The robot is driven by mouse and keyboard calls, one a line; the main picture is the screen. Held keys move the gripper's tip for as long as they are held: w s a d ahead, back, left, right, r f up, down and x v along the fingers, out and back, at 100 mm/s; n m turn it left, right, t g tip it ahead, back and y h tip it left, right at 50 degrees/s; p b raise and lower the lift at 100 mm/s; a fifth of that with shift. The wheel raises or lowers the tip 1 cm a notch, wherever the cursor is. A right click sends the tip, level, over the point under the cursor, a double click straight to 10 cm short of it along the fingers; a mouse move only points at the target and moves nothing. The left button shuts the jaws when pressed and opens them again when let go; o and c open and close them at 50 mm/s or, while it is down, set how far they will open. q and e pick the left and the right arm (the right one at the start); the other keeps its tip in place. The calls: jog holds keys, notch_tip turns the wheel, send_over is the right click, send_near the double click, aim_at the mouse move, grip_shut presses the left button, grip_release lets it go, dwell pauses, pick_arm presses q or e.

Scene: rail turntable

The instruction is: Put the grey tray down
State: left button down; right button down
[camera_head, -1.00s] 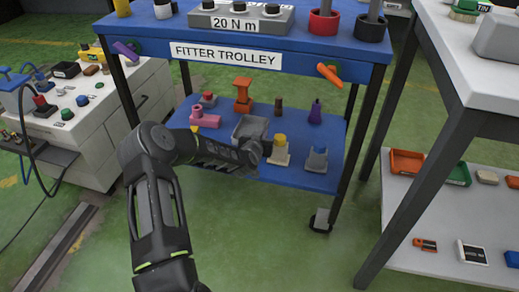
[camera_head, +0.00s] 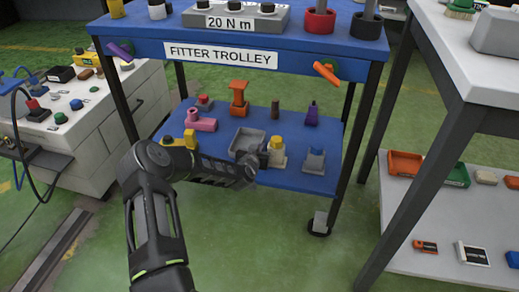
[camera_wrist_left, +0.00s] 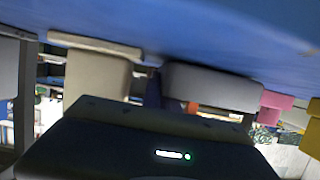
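The grey tray (camera_head: 249,137) is on the blue lower shelf of the trolley and looks level. In the left wrist view, which is upside down, a grey block shape that looks like the tray (camera_wrist_left: 212,86) is close against the blue surface. My left gripper (camera_head: 263,157) is at the tray's front right side, close to or touching it. Its fingers are too small and dark to tell whether they are open or shut on the tray. In the left wrist view only its dark body shows. My right gripper is not in view.
On the lower shelf (camera_head: 300,181), a yellow-topped item (camera_head: 277,153) stands right beside the tray. A blue-grey cradle (camera_head: 314,161) is farther right, a pink part (camera_head: 201,122) left, and an orange stand (camera_head: 238,99) behind. The trolley's upper deck overhangs.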

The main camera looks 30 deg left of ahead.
pick_arm(q)
jog(key=c, duration=2.1)
grip_release()
jog(key=shift+f, duration=0.2)
jog(key=o, duration=0.5)
jog(key=shift+c, duration=0.2)
jog(key=shift+s+r, duration=0.2)
jog(key=shift+r, duration=0.1)
jog(key=p+v, duration=0.4)
jog(key=v, duration=0.6)
jog(key=shift+s+d+r, duration=0.1)
jog(key=shift+s+r, duration=0.05)
jog(key=shift+s+d+r, duration=0.1)
jog(key=shift+s+d, duration=0.1)
jog(key=shift+s, duration=0.35)
